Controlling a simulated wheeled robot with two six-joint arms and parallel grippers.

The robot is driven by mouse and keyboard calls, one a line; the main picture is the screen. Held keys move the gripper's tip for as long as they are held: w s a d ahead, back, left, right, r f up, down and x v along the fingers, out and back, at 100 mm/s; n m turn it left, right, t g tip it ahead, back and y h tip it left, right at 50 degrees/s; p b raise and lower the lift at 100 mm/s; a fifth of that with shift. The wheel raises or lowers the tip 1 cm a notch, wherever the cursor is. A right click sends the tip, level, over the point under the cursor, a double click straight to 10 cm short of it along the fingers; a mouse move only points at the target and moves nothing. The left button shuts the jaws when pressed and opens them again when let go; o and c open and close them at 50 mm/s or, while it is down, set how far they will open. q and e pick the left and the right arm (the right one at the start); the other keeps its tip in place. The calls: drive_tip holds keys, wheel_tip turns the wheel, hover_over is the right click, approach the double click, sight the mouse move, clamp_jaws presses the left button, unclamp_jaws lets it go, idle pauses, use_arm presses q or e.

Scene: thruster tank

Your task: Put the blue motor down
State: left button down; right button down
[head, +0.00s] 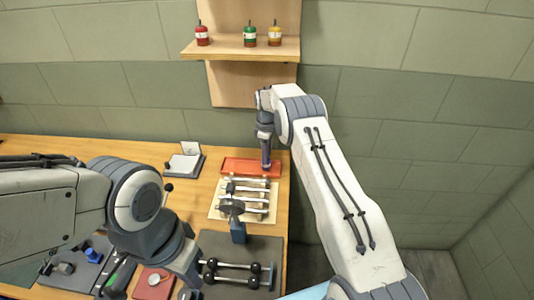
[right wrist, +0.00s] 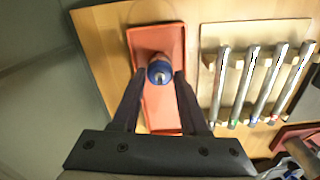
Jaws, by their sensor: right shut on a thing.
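My right gripper (head: 266,163) points down over the red tray (head: 238,167) at the back of the table. In the right wrist view my right gripper (right wrist: 160,74) is shut on the blue motor (right wrist: 160,72), which sits between the fingertips inside the outline of the red tray (right wrist: 158,115). I cannot tell whether the motor touches the tray floor. In the head view the motor is hidden or too small to make out. My left gripper (head: 190,272) is low at the front of the table, partly hidden by its own arm; its jaws are unclear.
Right of the tray in the wrist view, several metal rods (right wrist: 253,85) lie on a pale board (head: 229,213). A dark mat (head: 243,248) carries dumbbell-shaped parts. A shelf (head: 240,54) with red, green and yellow bottles hangs above. A small stand (head: 183,165) is left of the tray.

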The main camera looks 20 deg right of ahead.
drive_tip(key=shift+f, duration=0.1)
drive_tip(key=shift+c, duration=2.2)
unclamp_jaws()
drive_tip(key=shift+r, duration=0.4)
wheel_tip(320, 180, up, 7)
drive_tip(key=shift+b, duration=1.05)
